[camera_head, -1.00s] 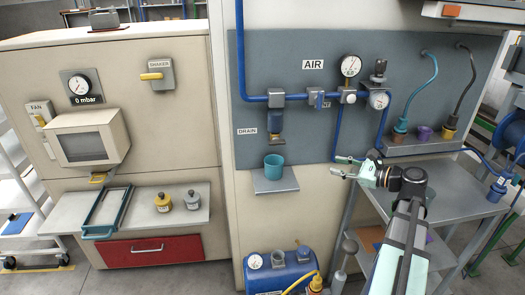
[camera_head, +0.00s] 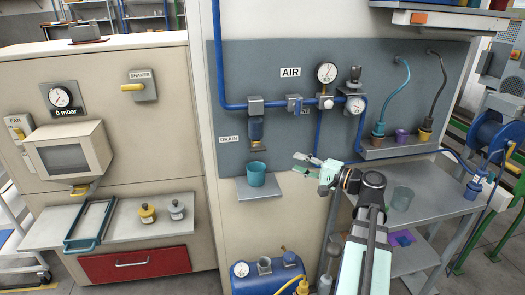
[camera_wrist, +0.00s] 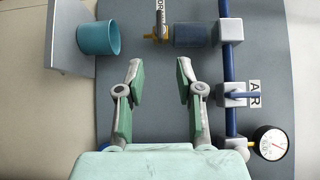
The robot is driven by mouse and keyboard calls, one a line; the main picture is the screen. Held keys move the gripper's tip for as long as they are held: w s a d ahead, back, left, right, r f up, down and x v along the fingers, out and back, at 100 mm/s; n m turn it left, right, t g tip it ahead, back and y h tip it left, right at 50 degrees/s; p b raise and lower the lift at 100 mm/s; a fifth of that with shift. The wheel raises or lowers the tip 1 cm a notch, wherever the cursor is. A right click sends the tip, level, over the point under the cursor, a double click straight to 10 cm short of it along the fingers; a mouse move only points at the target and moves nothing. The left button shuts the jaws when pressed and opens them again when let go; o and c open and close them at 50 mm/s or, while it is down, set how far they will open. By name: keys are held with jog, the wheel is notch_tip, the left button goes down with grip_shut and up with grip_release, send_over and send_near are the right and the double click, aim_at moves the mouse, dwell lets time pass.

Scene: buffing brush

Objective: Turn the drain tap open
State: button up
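The drain tap (camera_head: 259,150) is a small brass-coloured fitting at the bottom of a dark blue filter bowl (camera_head: 256,128) on the grey panel, right of the DRAIN label. In the wrist view the tap (camera_wrist: 154,37) appears sideways, beyond my fingertips, next to the bowl (camera_wrist: 190,35). A teal cup (camera_head: 256,174) stands below it on a small shelf (camera_head: 270,190). My gripper (camera_head: 307,164) is to the right of the tap and slightly lower, apart from it. The wrist view shows its two fingers (camera_wrist: 158,72) spread open with nothing between them.
A blue air pipe (camera_head: 310,101) with a gauge (camera_head: 327,74) runs across the panel above my gripper. A blue tank (camera_head: 270,275) is below the shelf. The cup lies close to my gripper's left.

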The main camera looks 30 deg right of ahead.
aim_at(262, 150)
jog(key=p+x, duration=0.3)
jog(key=x, duration=1.1)
jog(key=shift+w+a, duration=0.1)
grip_shut()
